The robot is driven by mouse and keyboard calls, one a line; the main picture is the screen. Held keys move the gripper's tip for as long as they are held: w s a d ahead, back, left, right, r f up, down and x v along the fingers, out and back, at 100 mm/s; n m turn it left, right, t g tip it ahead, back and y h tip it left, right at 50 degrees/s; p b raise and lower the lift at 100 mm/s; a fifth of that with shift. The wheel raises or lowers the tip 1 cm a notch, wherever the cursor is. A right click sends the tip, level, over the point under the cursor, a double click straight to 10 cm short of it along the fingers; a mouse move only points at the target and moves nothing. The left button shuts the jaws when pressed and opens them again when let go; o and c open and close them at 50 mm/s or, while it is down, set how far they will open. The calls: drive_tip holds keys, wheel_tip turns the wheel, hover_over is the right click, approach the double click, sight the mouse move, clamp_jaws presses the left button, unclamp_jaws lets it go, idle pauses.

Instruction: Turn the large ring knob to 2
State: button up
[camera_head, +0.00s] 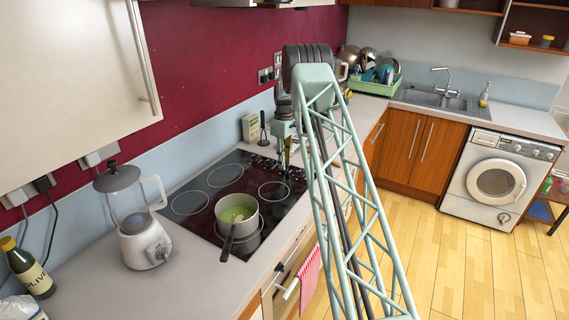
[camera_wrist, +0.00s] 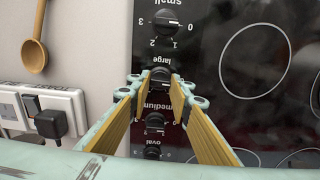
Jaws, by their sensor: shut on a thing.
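The large ring knob (camera_wrist: 160,78) is a dark round knob on the black hob panel, beside the word "large" in the wrist view. My gripper (camera_wrist: 161,84) is shut on it, with one wood-coloured finger on each side. Its pointer and most of its numbers are hidden between the fingertips, so I cannot tell its setting. In the head view my gripper (camera_head: 283,168) reaches down at the far end of the hob (camera_head: 215,177), and the knob is hidden there.
Other knobs sit in the same row: one above (camera_wrist: 163,24), the medium one (camera_wrist: 154,123) and the oval one (camera_wrist: 152,152) below. A pot (camera_head: 237,218) stands on the hob's near part. A wooden spoon (camera_wrist: 34,55) and a socket (camera_wrist: 45,105) are at left.

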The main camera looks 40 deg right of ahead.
drive_tip(key=shift+m, duration=0.4)
drive_tip(key=m+b, duration=0.1)
drive_tip(key=m, duration=0.4)
drive_tip(key=shift+m, duration=0.3)
drive_tip(key=m, duration=1.1)
drive_tip(key=shift+b, duration=0.3)
drive_tip(key=shift+m, duration=3)
drive_tip(key=o, duration=0.8)
drive_tip(key=shift+o, duration=0.2)
